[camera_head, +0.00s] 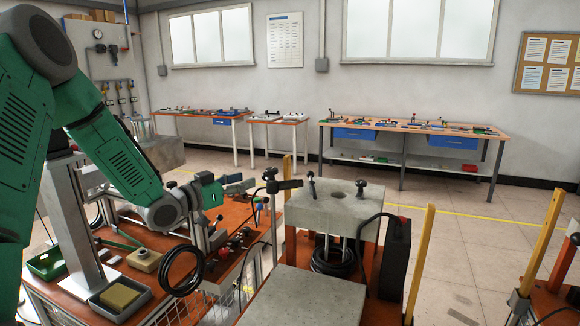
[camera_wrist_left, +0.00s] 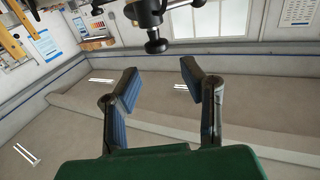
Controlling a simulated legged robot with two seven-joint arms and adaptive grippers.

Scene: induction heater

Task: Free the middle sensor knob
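My left gripper (camera_head: 243,183) reaches in from the left and is open and empty. Its two fingers also show spread apart in the left wrist view (camera_wrist_left: 160,80). A black knob on a dark bracket (camera_wrist_left: 156,44) lies just beyond the fingertips there, with nothing gripping it. In the head view a black clamp with a knob (camera_head: 271,178) is just right of the fingertips, on a thin post. Two more black knobs, a left one (camera_head: 311,186) and a right one (camera_head: 362,185), stand by the grey block (camera_head: 332,207). I cannot tell for certain which is the middle sensor knob. My right gripper is out of view.
A black cable coil (camera_head: 183,270) hangs below my left wrist. A black box (camera_head: 396,259) and a yellow post (camera_head: 419,262) stand right of the block. An orange bench (camera_head: 135,238) with trays is at left. Open floor (camera_head: 470,245) lies behind at right.

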